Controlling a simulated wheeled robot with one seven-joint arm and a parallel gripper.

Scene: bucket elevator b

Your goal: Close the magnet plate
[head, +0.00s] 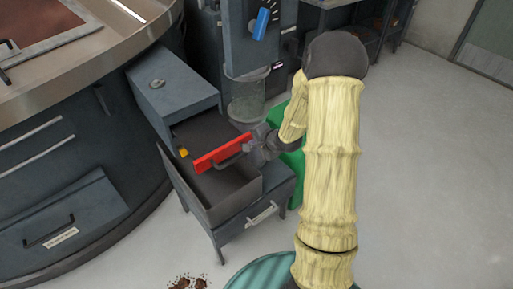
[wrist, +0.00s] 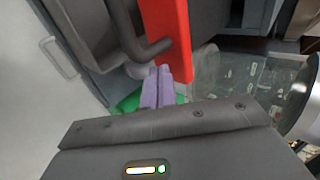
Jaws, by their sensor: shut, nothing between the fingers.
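The magnet plate appears to be the red panel (head: 222,153) with a dark bar handle (head: 232,160). It stands over the open grey drawer box (head: 225,205) of a small grey cabinet (head: 172,85). In the wrist view the red panel (wrist: 167,35) runs down from the top, with its curved dark handle (wrist: 133,38) to its left. My gripper (head: 252,145) is at the right end of the red panel. In the wrist view its purple fingers (wrist: 157,86) are together and empty, close to the panel's end and the handle. I cannot tell whether they touch.
A clear cylinder (head: 246,98) stands behind the drawer, under a unit with a blue knob (head: 262,24). A green part (head: 294,165) shows behind my gripper. A large round dark machine (head: 60,130) fills the left. Open floor (head: 420,170) lies to the right.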

